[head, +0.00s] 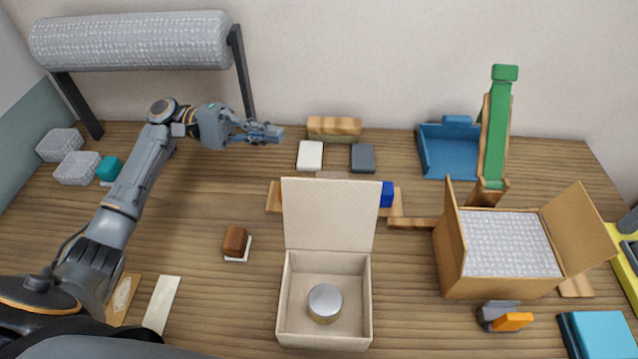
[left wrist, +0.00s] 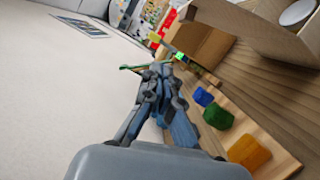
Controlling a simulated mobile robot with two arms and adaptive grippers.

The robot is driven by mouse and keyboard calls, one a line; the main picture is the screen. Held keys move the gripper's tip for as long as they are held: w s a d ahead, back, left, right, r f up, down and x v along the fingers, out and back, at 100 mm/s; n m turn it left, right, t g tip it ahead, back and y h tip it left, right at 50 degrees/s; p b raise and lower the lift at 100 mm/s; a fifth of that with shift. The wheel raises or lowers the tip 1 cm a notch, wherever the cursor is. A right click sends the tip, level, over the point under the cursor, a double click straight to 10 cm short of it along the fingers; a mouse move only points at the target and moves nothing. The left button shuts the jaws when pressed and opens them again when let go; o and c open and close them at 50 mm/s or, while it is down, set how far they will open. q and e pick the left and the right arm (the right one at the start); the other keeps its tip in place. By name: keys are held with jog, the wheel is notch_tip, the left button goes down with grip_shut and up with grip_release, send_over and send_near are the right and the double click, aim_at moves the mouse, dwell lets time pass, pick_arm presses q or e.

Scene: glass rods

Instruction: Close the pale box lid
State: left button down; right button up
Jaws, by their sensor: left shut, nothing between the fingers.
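The pale box (head: 289,300) stands open at the front middle of the table in the head view. Its lid (head: 328,215) stands upright along the back edge. A round tin with a silvery top (head: 325,301) sits inside the box. My left gripper (head: 277,133) is shut and empty. It is up behind the lid and to its left, apart from it. In the left wrist view the gripper's fingers (left wrist: 165,75) point away from the camera, and part of a box with a round pale thing in it (left wrist: 265,30) shows at the top right. My right gripper is in neither view.
A board with coloured blocks (left wrist: 270,130) lies behind the lid, partly hidden by it in the head view. A cardboard box (head: 500,287) with open flaps stands at right. A brown block (head: 235,240) lies left of the pale box.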

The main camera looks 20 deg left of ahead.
aim_at(330, 213)
pick_arm(q)
jog(key=s+d+f+p, duration=0.1)
jog(key=s+d+p, duration=0.2)
jog(key=d, duration=0.8)
jog(key=shift+s+p, duration=0.25)
jog(key=shift+p, duration=0.8)
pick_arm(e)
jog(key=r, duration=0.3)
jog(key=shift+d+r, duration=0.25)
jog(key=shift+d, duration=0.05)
pick_arm(q)
jog(key=shift+d, duration=0.1)
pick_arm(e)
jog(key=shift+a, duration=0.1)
